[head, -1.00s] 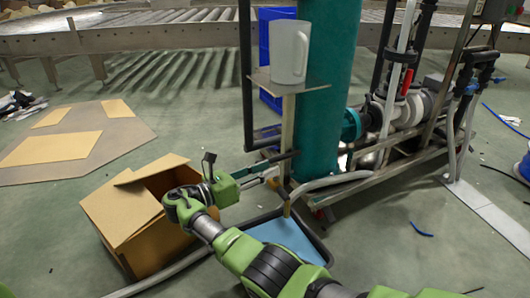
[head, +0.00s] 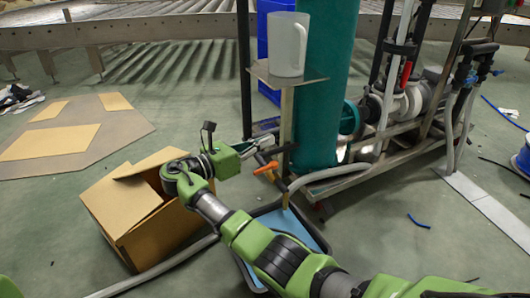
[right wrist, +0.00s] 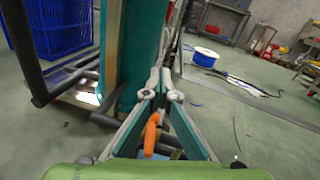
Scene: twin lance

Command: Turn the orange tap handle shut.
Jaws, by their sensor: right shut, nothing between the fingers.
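The orange tap handle (head: 266,168) shows in the head view beside the post under the small shelf, just below my right gripper. It points down and to the left from the dark pipe. My right gripper (head: 270,142) is shut and empty, with its fingers reaching right toward the post. In the right wrist view the fingers (right wrist: 159,78) meet at their tips, and the orange handle (right wrist: 151,135) appears below the tips, in line with the fingers. I cannot tell whether they touch it. My left gripper is out of view.
A white mug (head: 287,45) stands on the small shelf (head: 300,81) above the handle. A teal column (head: 325,110) rises behind the post. A blue-bottomed tray (head: 287,228) lies below. An open cardboard box (head: 125,212) stands left of my right gripper.

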